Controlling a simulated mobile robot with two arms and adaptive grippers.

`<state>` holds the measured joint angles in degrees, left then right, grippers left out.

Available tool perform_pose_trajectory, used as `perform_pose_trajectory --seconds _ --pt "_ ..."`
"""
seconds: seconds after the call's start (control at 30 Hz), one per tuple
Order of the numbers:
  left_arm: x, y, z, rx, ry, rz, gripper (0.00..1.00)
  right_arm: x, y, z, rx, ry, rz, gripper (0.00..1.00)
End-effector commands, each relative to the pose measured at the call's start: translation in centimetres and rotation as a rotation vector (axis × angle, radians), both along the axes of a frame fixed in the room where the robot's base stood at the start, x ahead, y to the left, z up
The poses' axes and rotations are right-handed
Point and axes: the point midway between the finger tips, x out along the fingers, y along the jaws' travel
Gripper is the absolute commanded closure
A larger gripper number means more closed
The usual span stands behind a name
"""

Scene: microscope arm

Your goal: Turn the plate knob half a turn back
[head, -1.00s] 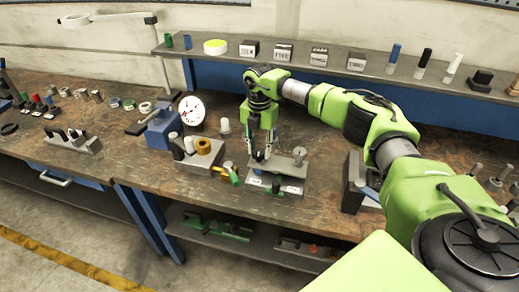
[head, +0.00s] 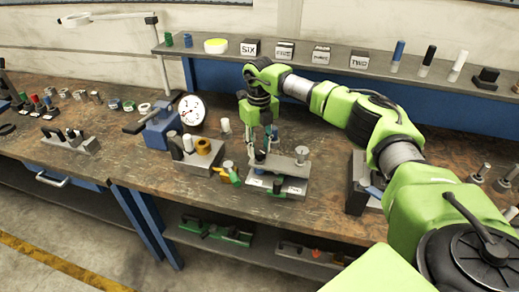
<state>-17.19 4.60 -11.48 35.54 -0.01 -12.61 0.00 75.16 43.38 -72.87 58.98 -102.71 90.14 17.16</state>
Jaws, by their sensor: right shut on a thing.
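A grey plate fixture (head: 290,169) stands on the workbench, with white labels on its front face. A small dark blue knob (head: 260,156) stands up at its left part, and a silver post with a round top (head: 301,155) at its right part. My right gripper (head: 261,150) points straight down over the left part of the plate. Its fingers are closed around the dark blue knob, which they partly hide. I cannot read the knob's angle. My left gripper is not in view.
A green-handled valve (head: 234,176) sits close to the plate's left. A grey block with a brass ring (head: 203,147), a blue vise (head: 158,130) and a white dial (head: 191,110) stand further left. A shelf (head: 300,63) with labelled blocks runs behind. Bare bench lies in front.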

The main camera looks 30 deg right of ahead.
Motion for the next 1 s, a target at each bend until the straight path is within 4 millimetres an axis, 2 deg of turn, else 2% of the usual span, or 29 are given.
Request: perform_pose_trajectory --seconds 1.0 --pt "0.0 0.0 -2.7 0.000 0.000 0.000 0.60 -0.5 0.5 -0.6 0.003 0.010 0.969 0.91"
